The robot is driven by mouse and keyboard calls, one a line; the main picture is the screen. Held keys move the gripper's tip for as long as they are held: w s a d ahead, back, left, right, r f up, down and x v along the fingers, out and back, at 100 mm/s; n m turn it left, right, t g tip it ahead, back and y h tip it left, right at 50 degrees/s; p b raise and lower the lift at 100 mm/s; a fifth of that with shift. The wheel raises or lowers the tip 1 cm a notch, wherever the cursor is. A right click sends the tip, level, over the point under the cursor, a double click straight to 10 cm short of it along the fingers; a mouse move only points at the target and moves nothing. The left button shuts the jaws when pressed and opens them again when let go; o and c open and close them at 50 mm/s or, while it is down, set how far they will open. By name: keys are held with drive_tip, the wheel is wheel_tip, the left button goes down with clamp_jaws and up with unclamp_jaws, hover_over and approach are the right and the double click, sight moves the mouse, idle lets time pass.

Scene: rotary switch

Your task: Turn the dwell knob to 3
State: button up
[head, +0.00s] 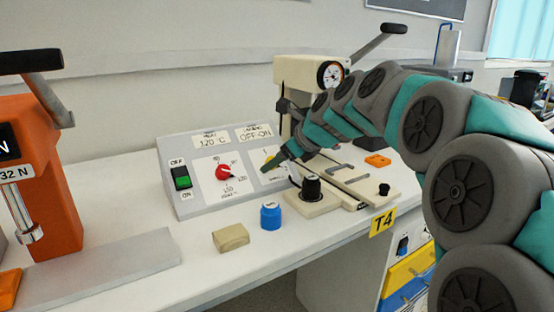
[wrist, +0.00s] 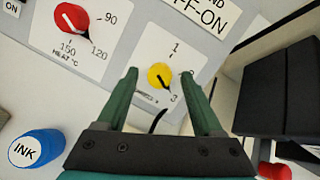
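The dwell knob is a yellow round knob (wrist: 160,76) on a white dial plate, with 1 printed above and 3 at lower right. A finger partly covers the mark on the right. The knob's dark pointer slants down and right, close to the 3. My gripper (wrist: 160,73) is open, its green fingertips on either side of the knob with gaps to it. In the head view my gripper (head: 283,158) reaches the sloped grey control panel (head: 200,205) and hides much of the yellow knob (head: 269,158).
A red heat knob (head: 222,173) and a green OFF/ON switch (head: 182,178) are left on the panel. A blue ink pot (head: 270,216) and a tan block (head: 230,238) stand in front. A cream press (head: 300,75) stands behind, with a black-knobbed fixture (head: 311,188) close right.

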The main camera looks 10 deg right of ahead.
drive_tip(key=v, duration=0.8)
drive_tip(key=shift+f, duration=0.1)
idle(0.3)
